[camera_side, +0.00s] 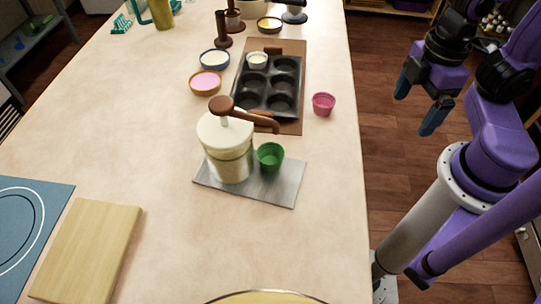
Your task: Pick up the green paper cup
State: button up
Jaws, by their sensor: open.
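The green paper cup (270,157) stands upright on a grey metal tray (284,191), just right of a cream pump dispenser (228,146). The dispenser's brown spout (255,119) reaches out above the cup's far side. My gripper (418,110) is open and empty. Its two blue-tipped fingers hang off the right side of the counter, well to the right of the cup and farther from the camera. Nothing hides the cup's front.
A dark muffin tin (249,99) on a brown board, with a white cup (257,60) in it, lies beyond the tray. A pink cup (323,104) stands right of it. Bowls (205,83) sit left. A wooden board (87,250) lies front left. Counter right of the green cup is clear.

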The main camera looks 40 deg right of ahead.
jog(key=m+y, duration=1.3)
jog(key=m, duration=1.7)
send_near(271, 152)
jog(key=a, duration=0.2)
jog(key=shift+w+a+f+m, duration=0.15)
jog(key=shift+a+f+m, duration=0.15)
jog(key=shift+f, duration=0.1)
jog(key=shift+x, duration=2.6)
jog(key=shift+f, duration=0.15)
